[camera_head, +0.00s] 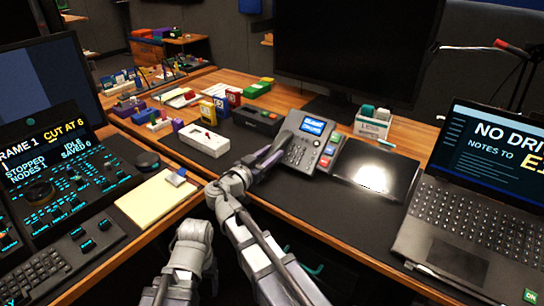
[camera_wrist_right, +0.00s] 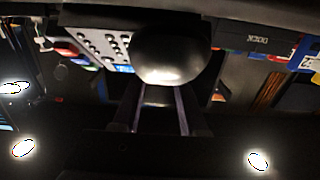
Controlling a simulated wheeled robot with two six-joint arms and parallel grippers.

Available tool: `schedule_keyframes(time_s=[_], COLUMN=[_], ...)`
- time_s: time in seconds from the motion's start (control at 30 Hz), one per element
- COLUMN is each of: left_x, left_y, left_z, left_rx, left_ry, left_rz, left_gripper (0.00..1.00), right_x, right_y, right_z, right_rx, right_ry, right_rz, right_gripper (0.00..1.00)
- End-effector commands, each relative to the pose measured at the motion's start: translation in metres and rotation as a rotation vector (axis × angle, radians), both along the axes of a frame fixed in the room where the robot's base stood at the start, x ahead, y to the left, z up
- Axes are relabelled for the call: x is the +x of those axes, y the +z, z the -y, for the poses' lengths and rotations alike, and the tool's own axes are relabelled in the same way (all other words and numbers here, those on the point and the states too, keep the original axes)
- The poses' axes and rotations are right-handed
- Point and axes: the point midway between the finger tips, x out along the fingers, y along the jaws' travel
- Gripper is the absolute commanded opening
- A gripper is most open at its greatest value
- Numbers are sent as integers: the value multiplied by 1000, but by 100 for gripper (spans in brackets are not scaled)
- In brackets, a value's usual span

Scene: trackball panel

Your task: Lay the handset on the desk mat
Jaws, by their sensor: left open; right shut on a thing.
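The desk phone (camera_head: 312,142) with a lit blue screen stands on the dark desk mat (camera_head: 335,215) in the head view. My right gripper (camera_head: 262,166) is just left of the phone. In the right wrist view it is shut on the dark handset (camera_wrist_right: 170,55), whose rounded end shows beyond the fingers. The phone's keypad (camera_wrist_right: 103,45) lies close beside it there. I cannot tell how far the handset is from its cradle. My left gripper (camera_head: 196,233) is low at the desk's front edge, away from the phone, with its jaws hard to see.
A black glossy pad (camera_head: 373,172) and a laptop (camera_head: 470,205) are right of the phone. A white box (camera_head: 204,141) and a black dock (camera_head: 257,121) stand left and behind. A notepad (camera_head: 152,202) lies left. The mat's front is clear.

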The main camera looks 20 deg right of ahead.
Motion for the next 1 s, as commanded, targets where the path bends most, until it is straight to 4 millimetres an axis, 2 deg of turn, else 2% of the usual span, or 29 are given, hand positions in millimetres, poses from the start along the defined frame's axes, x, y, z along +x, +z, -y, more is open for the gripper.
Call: schedule_keyframes(time_s=[0.27, 0.47, 0.67, 1.0], left_x=[0, 0, 0, 0], left_y=[0, 8, 28, 81], left_z=[0, 0, 1, 1], left_rx=[0, -1, -3, -4], left_ry=[0, 0, 1, 1], left_rz=[0, 0, -1, -1], left_gripper=[72, 72, 72, 72], right_x=[0, 0, 0, 0], right_y=[0, 8, 29, 81], right_z=[0, 0, 0, 0], right_rx=[0, 0, 0, -1], right_ry=[0, 0, 0, 0], right_rz=[0, 0, 0, 1], right_gripper=[0, 0, 0, 0])
